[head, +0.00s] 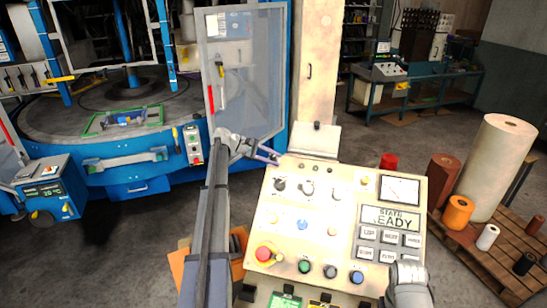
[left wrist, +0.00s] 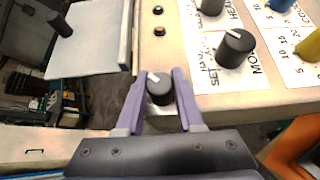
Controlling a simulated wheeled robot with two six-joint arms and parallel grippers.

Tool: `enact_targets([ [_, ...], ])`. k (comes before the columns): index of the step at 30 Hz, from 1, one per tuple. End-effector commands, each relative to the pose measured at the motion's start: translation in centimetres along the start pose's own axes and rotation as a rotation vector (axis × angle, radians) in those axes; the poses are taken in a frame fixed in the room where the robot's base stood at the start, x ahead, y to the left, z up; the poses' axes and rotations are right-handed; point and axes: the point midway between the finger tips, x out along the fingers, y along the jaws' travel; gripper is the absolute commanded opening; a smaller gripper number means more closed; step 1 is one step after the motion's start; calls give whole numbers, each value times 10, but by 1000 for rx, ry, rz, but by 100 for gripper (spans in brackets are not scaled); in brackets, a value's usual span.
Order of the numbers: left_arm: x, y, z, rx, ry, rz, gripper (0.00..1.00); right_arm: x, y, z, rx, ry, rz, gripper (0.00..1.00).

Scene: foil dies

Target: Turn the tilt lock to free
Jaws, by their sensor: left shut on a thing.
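The control console (head: 345,270) stands in front of me with its sloped cream panel. In the head view my left gripper (head: 268,154) is at the panel's far left corner, and the knob is not distinguishable.
A pale flap (head: 313,141) stands at the console's back edge. A red emergency button (head: 263,253) is at the panel's front left. A grey part of my right arm (head: 408,284) covers the front right corner.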

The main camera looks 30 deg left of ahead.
Motion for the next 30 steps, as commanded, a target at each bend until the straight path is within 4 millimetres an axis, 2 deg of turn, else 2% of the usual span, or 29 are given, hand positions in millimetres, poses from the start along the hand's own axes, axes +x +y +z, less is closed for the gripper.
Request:
enact_targets([
  [14, 0, 1, 0, 8, 1, -7, 0, -1, 0, 0, 0, 0, 0, 50],
  [15, 0, 1, 0, 8, 1, -7, 40, -1, 0, 0, 0, 0, 0, 50],
  [22, 0, 0, 0, 7, 1, -8, 65, -1, 0, 0, 0, 0, 0, 50],
  [30, 0, 0, 0, 6, 1, -8, 66, -1, 0, 0, 0, 0, 0, 50],
])
